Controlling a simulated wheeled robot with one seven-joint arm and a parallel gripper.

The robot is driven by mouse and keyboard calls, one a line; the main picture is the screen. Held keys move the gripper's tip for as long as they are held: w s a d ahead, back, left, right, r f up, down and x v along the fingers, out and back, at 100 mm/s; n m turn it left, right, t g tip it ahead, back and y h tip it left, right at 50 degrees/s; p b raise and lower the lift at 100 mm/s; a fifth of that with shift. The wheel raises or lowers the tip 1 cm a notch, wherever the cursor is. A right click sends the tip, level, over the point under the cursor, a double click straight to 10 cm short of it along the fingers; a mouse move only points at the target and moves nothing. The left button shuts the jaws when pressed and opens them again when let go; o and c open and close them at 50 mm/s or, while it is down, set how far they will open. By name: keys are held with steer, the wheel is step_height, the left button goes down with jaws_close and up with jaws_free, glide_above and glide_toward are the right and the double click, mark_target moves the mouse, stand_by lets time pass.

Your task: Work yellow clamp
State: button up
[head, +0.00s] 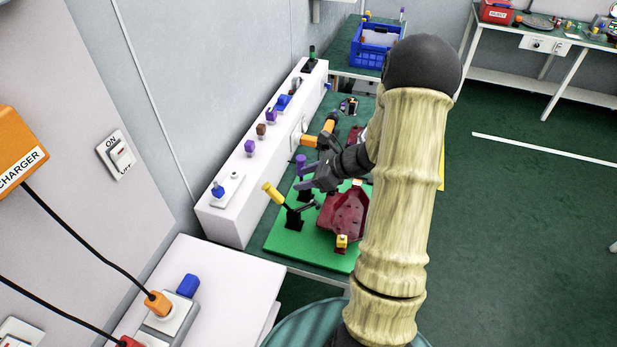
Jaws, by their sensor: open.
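The yellow clamp (273,194) has a yellow handle tilted up and to the left from a black base on the green board (283,243). My gripper (304,178) is open, to the right of and a little beyond the yellow handle, apart from it in the picture. Its fingers are close to a purple-handled clamp (301,161); I cannot tell whether they touch it. A dark red tail lamp part (341,217) lies on the board to the right of the yellow clamp, partly hidden by my arm.
A white ledge (231,214) with coloured knobs runs along the wall to the left. An orange-handled clamp (328,125) stands farther back. A blue crate (377,47) is behind. A white table (213,270) with plugs is at near left. Open floor lies right.

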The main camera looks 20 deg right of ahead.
steer(key=shift+s+d+r, duration=0.2)
steer(key=shift+d+r, duration=0.05)
steer(key=shift+s+a, duration=0.1)
steer(key=shift+a, duration=0.15)
steer(key=c, duration=0.6)
steer(key=s+a+n+g, duration=0.1)
steer(key=n, duration=0.1)
steer(key=s+a+n+g, duration=0.1)
steer(key=a, duration=0.1)
steer(key=s+a+r+n+g, duration=0.1)
steer(key=s+a+n, duration=0.1)
steer(key=shift+s+n+h, duration=0.1)
steer(key=shift+n+h, duration=0.2)
jaws_close()
steer(key=s+a+r+n+h, duration=0.3)
steer(key=s+n, duration=0.2)
steer(key=n, duration=0.5)
steer(key=s+a+r+n+g+h, duration=0.1)
steer(key=s+a+r+n+h, duration=0.1)
steer(key=s+n, duration=0.4)
steer(key=r+n+h, duration=0.1)
steer(key=n+h, duration=0.1)
steer(key=n, duration=0.3)
steer(key=shift+s+a, duration=0.3)
steer(key=shift+a, duration=0.1)
